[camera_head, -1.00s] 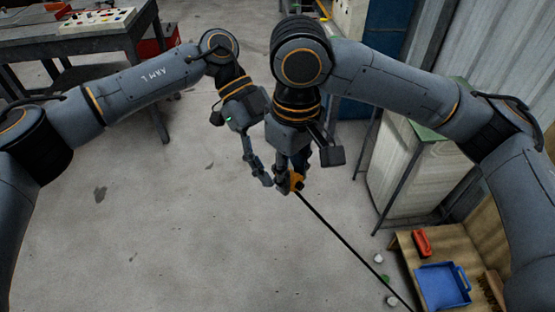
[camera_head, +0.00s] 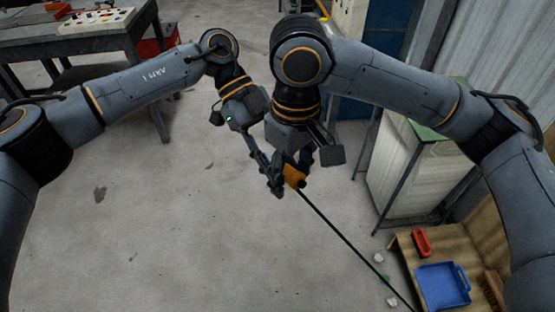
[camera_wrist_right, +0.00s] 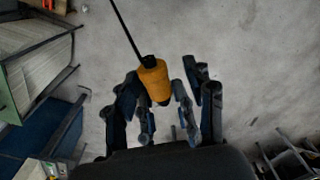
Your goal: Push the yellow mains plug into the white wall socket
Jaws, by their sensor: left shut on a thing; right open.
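The yellow-orange mains plug (camera_head: 294,176) hangs in the air in front of me, with its black cable (camera_head: 345,241) running down to the lower right. My left gripper (camera_head: 275,183) is shut on the plug from the left. My right gripper (camera_head: 305,158) is open, just above and behind the plug. In the right wrist view the plug (camera_wrist_right: 155,82) shows at the open fingers of my right gripper (camera_wrist_right: 168,108), with dark left-gripper fingers among them. The plug's pins are hidden. I cannot make out the white wall socket in either view.
A wooden workbench (camera_head: 405,247) at the lower right holds a blue tray (camera_head: 440,288) and a red bin (camera_head: 421,242). A green-topped stand (camera_head: 425,131) and pale cabinet are at the right. A table with a control panel (camera_head: 97,20) is at the upper left. The middle floor is clear.

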